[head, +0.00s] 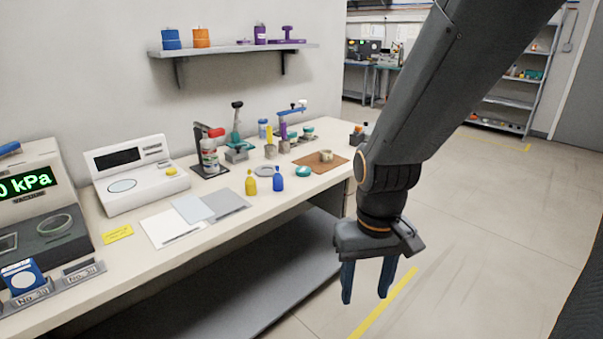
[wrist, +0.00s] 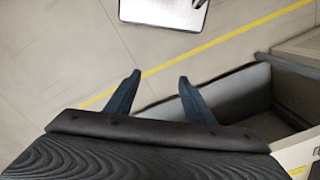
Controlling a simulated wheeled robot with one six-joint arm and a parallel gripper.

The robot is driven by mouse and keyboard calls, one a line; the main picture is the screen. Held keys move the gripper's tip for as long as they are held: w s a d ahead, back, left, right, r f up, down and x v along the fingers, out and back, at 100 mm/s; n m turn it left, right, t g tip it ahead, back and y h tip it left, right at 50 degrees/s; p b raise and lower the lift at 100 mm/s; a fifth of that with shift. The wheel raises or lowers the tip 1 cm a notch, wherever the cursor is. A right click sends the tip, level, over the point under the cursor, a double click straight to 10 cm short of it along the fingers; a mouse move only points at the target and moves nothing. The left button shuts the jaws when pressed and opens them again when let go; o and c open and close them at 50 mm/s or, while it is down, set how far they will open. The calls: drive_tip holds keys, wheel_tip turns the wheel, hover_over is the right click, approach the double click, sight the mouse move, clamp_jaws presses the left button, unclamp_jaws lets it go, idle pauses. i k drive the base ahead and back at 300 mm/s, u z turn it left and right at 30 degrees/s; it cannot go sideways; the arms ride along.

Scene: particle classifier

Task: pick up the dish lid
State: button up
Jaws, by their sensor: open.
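My gripper (head: 365,297) hangs open and empty, fingers down, in front of the bench's right end and over the floor. In the wrist view its two blue fingers (wrist: 159,77) are apart with nothing between them. On the bench, a flat grey disc (head: 264,171) lies behind the small bottles. A teal round dish (head: 303,171) sits to its right, and a small beige round piece (head: 326,155) is on a brown mat (head: 312,168). I cannot tell which of these is the dish lid. None shows clearly in the wrist view. My gripper is apart from all of them.
A yellow bottle (head: 251,183) and a blue bottle (head: 278,179) stand near the bench's front edge. Stands and jars crowd behind them. A white scale (head: 135,175) is to the left. A shelf (head: 240,48) hangs above. The floor (head: 480,220) at right is clear.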

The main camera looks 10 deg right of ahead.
sight(302, 171)
drive_tip(key=z, duration=0.55)
drive_tip(key=i, duration=1.65)
drive_tip(key=u, duration=0.55)
